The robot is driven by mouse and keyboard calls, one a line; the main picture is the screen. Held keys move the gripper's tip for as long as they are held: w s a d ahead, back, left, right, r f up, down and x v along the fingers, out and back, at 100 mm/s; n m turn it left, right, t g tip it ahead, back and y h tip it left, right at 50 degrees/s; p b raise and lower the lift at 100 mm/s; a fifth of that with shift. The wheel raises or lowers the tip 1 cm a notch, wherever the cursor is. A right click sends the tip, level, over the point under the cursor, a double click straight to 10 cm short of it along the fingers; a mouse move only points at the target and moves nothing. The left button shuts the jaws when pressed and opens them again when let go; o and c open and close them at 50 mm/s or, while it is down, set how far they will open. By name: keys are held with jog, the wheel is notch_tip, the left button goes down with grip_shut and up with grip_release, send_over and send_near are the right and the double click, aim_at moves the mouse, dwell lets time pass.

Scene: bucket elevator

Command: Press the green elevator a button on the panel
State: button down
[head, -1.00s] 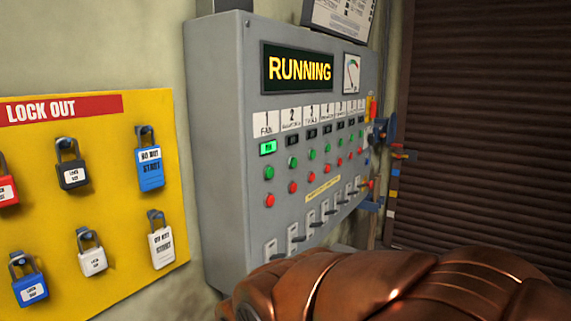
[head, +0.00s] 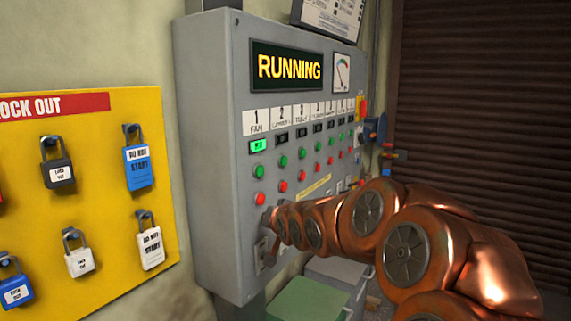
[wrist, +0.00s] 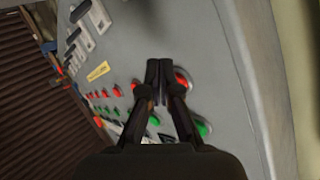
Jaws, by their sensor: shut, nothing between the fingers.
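The grey control panel (head: 215,170) stands at the picture's middle in the head view. Its column 2, whose small label is blurred, has a green button (head: 283,161) above a red button (head: 283,187). Its indicator (head: 282,137) is dark. My gripper (head: 269,222) is in front of the panel's lower left, below the buttons, partly hidden by my arm. In the wrist view my gripper (wrist: 159,66) is shut and empty, its fingertips between two red buttons. A green button (wrist: 154,119) shows partly behind the fingers. Contact with the panel cannot be told.
Column 1, FAN, has a lit green indicator (head: 258,146), a green button (head: 259,171) and a red button (head: 259,198). Lever switches (head: 264,256) line the panel's bottom. A yellow lockout board (head: 95,220) with padlocks hangs left. Grey and green boxes (head: 305,300) stand below.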

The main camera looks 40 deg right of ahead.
aim_at(284, 161)
jog(key=s+d+r+m+t+h, duration=0.1)
jog(key=d+r+m+t+h, duration=0.1)
jog(key=d+r, duration=0.3)
jog(key=s+d+r+m+t+h, duration=0.2)
jog(key=d+r, duration=0.4)
jog(key=d, duration=0.5)
jog(key=shift+d+t+h, duration=0.3)
jog(key=shift+d+h, duration=0.1)
jog(key=shift+h, duration=0.2)
jog(key=w+a+b, duration=0.1)
jog(key=w+a, duration=0.1)
jog(key=w, duration=0.6)
jog(key=shift+w+a, duration=0.15)
jog(key=shift+a, duration=0.15)
jog(key=shift+w+f+b, duration=0.1)
jog(key=shift+b, duration=0.3)
jog(key=shift+w+a, duration=0.1)
jog(key=shift+w, duration=0.15)
